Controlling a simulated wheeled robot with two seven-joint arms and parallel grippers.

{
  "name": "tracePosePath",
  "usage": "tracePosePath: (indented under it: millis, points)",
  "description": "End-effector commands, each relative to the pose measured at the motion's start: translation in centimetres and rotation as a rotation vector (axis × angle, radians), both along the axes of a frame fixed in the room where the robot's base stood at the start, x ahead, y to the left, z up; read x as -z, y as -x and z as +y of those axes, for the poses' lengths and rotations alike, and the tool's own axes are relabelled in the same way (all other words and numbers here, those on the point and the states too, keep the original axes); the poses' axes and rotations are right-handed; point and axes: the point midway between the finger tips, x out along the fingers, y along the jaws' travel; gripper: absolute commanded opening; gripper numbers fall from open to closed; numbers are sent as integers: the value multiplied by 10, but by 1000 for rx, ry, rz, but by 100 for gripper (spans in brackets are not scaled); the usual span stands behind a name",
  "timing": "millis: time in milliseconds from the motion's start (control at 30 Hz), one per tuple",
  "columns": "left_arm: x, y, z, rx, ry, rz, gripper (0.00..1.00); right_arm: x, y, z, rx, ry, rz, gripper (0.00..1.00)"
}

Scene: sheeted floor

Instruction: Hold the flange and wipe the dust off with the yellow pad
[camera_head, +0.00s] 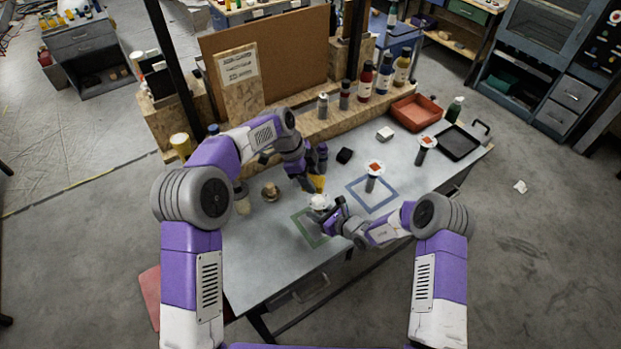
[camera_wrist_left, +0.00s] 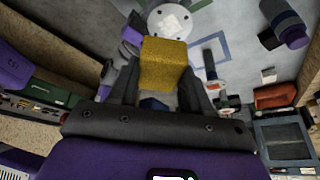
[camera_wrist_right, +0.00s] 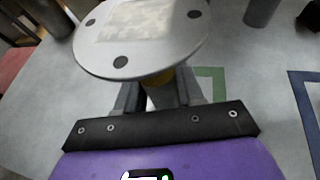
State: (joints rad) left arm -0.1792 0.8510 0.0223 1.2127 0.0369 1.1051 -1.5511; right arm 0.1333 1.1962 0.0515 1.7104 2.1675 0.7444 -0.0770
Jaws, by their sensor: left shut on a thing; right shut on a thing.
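The flange (camera_wrist_right: 140,40) is a pale round disc with dark bolt holes and a pale, speckled square patch on its face. My right gripper (camera_head: 333,214) is shut on it below the disc; in the head view the flange (camera_head: 320,201) is held above the green square outline (camera_head: 304,236). My left gripper (camera_head: 311,174) is shut on the yellow pad (camera_wrist_left: 165,55), which also shows in the head view (camera_head: 318,184). The pad is just above and beside the flange; I cannot tell whether they touch. Part of the patch is cut off in the right wrist view.
Two similar flanges with red patches stand upright: one (camera_head: 375,168) at the blue square outline (camera_head: 388,189), one (camera_head: 429,142) farther right. The table's front right is clear.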

Motion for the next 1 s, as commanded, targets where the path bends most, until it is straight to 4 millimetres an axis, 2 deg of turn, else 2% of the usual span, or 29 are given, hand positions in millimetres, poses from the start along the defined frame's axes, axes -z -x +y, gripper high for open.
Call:
tracePosePath:
  millis: [600, 1000]
  points:
    - [3, 0, 0, -1, 1, 1, 20, 0, 0, 0, 0, -1, -1, 0]
    - [33, 0, 0, 0, 0, 2, 20, 0, 0, 0, 0, -1, -1, 0]
